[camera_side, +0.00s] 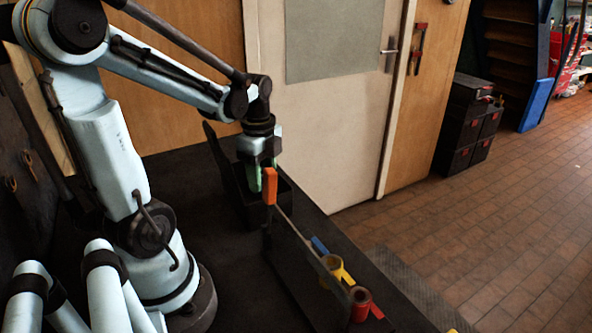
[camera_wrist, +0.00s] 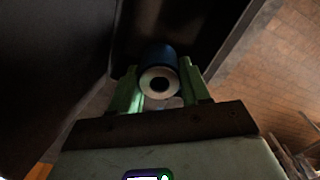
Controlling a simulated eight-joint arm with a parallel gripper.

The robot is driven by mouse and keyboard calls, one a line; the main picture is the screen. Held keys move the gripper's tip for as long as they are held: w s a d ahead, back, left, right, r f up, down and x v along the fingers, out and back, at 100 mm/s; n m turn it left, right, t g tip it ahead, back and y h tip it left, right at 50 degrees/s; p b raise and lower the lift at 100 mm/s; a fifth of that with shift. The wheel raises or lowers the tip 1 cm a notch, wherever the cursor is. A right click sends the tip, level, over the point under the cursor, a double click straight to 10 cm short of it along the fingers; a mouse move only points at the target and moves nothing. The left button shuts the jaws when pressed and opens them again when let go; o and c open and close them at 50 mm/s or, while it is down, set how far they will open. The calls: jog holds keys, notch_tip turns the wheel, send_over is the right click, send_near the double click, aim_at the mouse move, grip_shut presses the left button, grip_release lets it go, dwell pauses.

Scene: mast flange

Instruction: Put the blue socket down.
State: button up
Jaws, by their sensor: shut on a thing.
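The blue socket (camera_wrist: 157,54) shows in the wrist view, a dark blue cylinder with a pale ring-shaped end face around a dark hole. My gripper (camera_wrist: 160,78) is shut on it, with one green finger on each side. In the side view my gripper (camera_side: 262,184) points down at the black open box (camera_side: 285,190) on the dark bench. The socket cannot be made out in the side view. Whether it touches a surface beneath it cannot be told.
An upright orange piece (camera_side: 270,187) stands close in front of my fingers. A long thin bar runs from near it along the bench edge to a yellow cylinder (camera_side: 331,268) and a red cylinder (camera_side: 360,304). A blue flat piece (camera_side: 320,245) lies behind them.

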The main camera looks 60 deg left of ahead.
jog(key=shift+f, duration=3.05)
jog(key=shift+f, duration=0.1)
jog(key=o, duration=1.1)
notch_tip(320, 180, up, 12)
jog(key=shift+f, duration=6.05)
